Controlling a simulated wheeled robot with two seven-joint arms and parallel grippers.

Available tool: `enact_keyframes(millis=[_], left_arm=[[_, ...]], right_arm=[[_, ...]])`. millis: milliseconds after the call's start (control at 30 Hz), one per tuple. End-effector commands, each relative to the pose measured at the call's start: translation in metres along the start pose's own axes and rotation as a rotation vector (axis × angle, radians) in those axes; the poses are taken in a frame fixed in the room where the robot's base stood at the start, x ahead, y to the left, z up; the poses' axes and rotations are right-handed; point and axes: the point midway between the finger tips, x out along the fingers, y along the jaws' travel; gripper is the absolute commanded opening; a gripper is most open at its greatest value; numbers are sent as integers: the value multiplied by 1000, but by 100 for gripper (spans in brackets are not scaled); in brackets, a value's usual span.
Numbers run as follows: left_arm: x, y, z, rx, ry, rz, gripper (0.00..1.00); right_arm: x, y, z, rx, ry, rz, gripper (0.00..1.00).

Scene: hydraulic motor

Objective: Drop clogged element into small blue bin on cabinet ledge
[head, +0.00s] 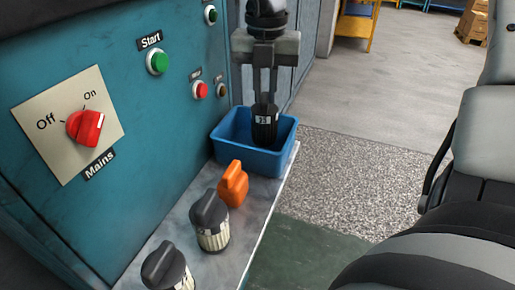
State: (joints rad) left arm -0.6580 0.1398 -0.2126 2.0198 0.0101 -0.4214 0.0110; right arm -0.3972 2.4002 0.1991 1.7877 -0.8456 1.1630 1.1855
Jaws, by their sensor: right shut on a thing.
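My right gripper (265,95) comes down from the top of the head view and is shut on a dark element (265,124) with a small white marking. The element hangs upright, and its lower end overlaps the inside of the small blue bin (262,162). I cannot tell whether it touches the bin's floor. The bin stands on the grey cabinet ledge (226,262) near its far end. My left gripper is not in view.
On the ledge, in front of the bin, stand an orange object (233,185) and two black-capped elements with pale pleated bodies (211,222) (168,268). The teal cabinet (150,110) with a red Mains switch (86,127) rises on the left. Open floor lies right of the ledge.

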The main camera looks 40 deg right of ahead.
Motion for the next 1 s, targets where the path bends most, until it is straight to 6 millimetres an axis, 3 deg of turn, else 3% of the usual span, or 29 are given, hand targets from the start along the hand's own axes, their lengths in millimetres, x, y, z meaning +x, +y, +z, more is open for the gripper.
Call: enact_keyframes(millis=[200, 233, 300, 667, 833, 1000], left_arm=[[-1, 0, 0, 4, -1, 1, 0], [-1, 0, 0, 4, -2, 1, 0], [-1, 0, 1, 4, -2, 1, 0], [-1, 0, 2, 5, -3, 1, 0], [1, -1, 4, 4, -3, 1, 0], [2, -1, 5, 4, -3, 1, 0]], right_arm=[[0, 0, 0, 0, 0, 1, 0], [0, 0, 0, 0, 0, 1, 22], [0, 0, 0, 0, 0, 0, 39], [-4, 0, 0, 0, -1, 0, 39], [-30, 1, 0, 1, -5, 4, 39], [-72, 1, 1, 1, -6, 3, 39]])
